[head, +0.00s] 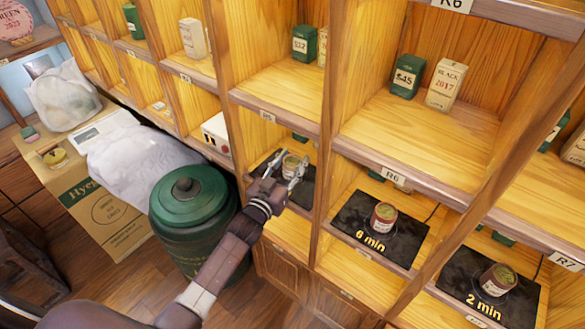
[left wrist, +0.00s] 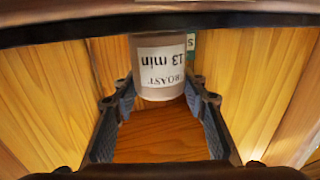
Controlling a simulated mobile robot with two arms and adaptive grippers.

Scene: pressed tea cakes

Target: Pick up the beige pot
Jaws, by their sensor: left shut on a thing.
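The beige pot (head: 290,165) stands upright at a dark mat (head: 303,196) in a lower shelf compartment, left of the "6 min" one. My left gripper (head: 284,169) reaches into that compartment with a finger on each side of the pot, shut on it. In the left wrist view the pot (left wrist: 160,50) sits between the fingertips, its white label reading "ROAST 13 min" upside down. Whether its base touches the mat is hidden. My right gripper is not in view.
Wooden shelf dividers stand close on both sides of my gripper. A large green canister (head: 190,217) stands beside my left arm.

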